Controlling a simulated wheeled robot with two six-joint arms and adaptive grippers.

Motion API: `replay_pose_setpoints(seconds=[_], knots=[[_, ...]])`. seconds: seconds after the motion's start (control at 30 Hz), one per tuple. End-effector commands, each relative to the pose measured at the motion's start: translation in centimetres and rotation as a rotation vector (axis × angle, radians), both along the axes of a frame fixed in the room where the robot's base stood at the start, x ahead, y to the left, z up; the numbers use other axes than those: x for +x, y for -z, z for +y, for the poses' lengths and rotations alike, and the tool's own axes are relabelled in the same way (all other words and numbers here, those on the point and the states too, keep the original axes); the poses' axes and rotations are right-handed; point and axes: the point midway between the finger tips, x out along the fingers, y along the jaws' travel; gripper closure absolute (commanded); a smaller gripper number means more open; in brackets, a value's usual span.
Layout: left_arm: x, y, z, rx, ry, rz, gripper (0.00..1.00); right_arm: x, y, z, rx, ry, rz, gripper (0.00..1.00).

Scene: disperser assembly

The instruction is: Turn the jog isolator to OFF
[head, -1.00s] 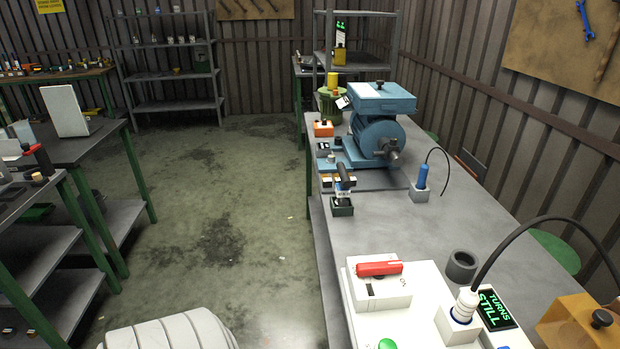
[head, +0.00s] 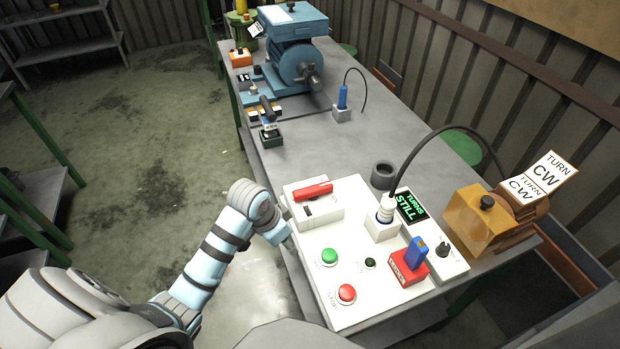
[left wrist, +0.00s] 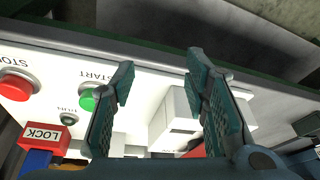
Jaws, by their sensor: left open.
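A white switch box (head: 318,213) with a red bar handle (head: 313,191) stands at the far left corner of the white control panel (head: 310,274). It looks like the jog isolator, but its markings are too small to read. The handle lies nearly crosswise, its right end slightly farther away. In the left wrist view the box (left wrist: 178,113) shows between and behind my fingers, and a sliver of red shows low down. My left gripper (left wrist: 160,68) is open and empty over the panel's left edge, apart from the handle. My right gripper is not in view.
The panel carries a green START button (head: 329,257), a red STOP button (head: 346,292), a red LOCK block (head: 407,268) with a blue piece, a white plug with a black cable and a display (head: 410,206) reading TURNS STILL. A yellow-brown box (head: 478,222) stands right.

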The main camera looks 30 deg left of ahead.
Motion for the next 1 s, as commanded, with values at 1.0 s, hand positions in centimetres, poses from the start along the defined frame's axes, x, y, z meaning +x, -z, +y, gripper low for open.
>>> replay_pose_setpoints(seconds=[1.0], knots=[[13.5,-6.5,0.6,-0.08,0.317,-0.064,0.58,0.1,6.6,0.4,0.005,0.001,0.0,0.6]])
